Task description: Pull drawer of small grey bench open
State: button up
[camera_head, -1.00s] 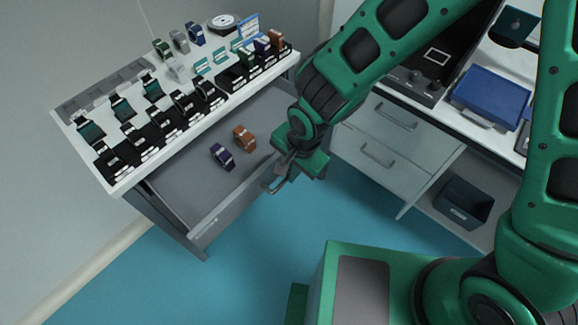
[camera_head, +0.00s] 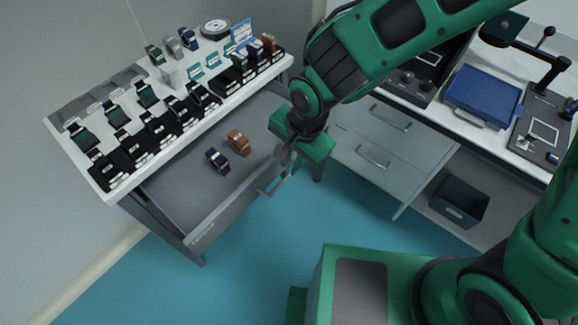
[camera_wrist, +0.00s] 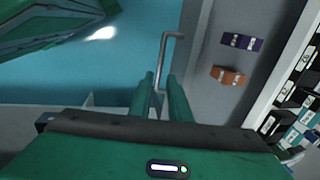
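The small grey bench (camera_head: 190,142) stands at the left with its drawer (camera_head: 184,196) pulled well out. A purple watch (camera_head: 217,161) and an orange-brown watch (camera_head: 239,142) lie inside the drawer. The bar handle (camera_head: 272,188) is on the drawer's front. My gripper (camera_head: 284,160) is at the right end of the drawer front, over the handle. In the wrist view, my gripper's two green fingers (camera_wrist: 161,82) are parted. The handle (camera_wrist: 163,55) runs between and beyond them, with gaps visible beside it, so they do not look clamped on it.
Several watches on black stands (camera_head: 160,130) cover the bench top. A white cabinet (camera_head: 386,140) stands right of my gripper, with a blue case (camera_head: 484,96) on top and a dark bin (camera_head: 459,201) below. Blue floor (camera_head: 270,245) is clear in front of the drawer.

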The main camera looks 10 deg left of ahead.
jog(key=shift+s+d+r, duration=0.1)
jog(key=shift+d+r, duration=0.1)
jog(key=shift+r, duration=0.7)
jog(key=shift+d+r, duration=0.15)
jog(key=shift+r, duration=0.7)
jog(key=w+d+r+h, duration=0.1)
jog(key=w+d+r, duration=0.1)
jog(key=d, duration=0.7)
jog(key=w+d+r+h, duration=0.1)
jog(key=w+d+r, duration=0.15)
jog(key=d, duration=0.55)
jog(key=w+d+r, duration=0.2)
jog(key=d+r, duration=0.1)
jog(key=d, duration=0.6)
jog(key=s+d+r, duration=0.2)
jog(key=s+d, duration=0.6)
jog(key=d, duration=0.2)
jog(key=s+d+r+g, duration=0.1)
jog(key=s+d+r, duration=0.1)
jog(key=s+d, duration=0.6)
jog(key=shift+d+r, duration=0.25)
jog(key=shift+d, duration=0.8)
